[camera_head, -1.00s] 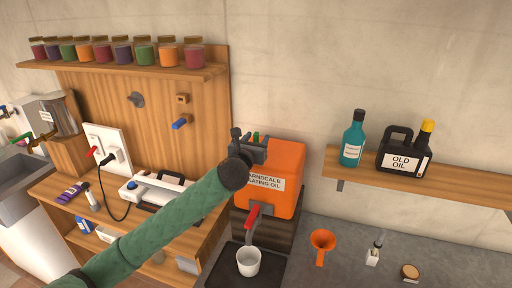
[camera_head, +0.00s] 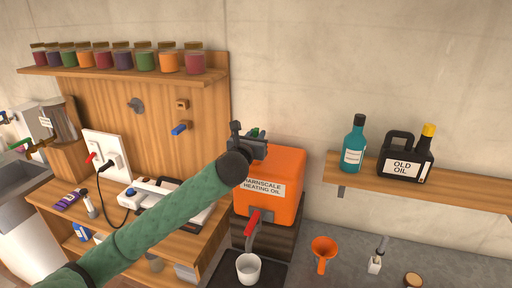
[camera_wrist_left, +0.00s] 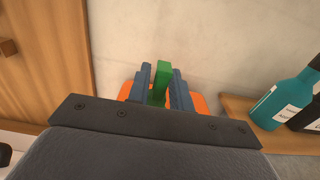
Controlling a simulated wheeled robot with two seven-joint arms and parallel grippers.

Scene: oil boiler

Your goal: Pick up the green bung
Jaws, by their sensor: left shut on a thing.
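The green bung (camera_head: 256,132) shows at the fingers of my left gripper, above the back of the orange heating oil tank (camera_head: 285,170). My left gripper (camera_head: 262,137) is shut on the bung. In the left wrist view the green bung (camera_wrist_left: 163,76) stands upright between the two blue-grey fingers of the gripper (camera_wrist_left: 160,92). The tank's orange top (camera_wrist_left: 200,104) shows behind and below them. The gripper hides the bung's lower end, so I cannot tell whether it is clear of the tank. My right gripper is in no view.
A shelf (camera_head: 460,184) on the right holds a teal bottle (camera_head: 354,145) and a black old oil can (camera_head: 402,158). A white cup (camera_head: 248,268) stands below the tank's red tap (camera_head: 252,222). An orange funnel (camera_head: 323,250) lies on the counter.

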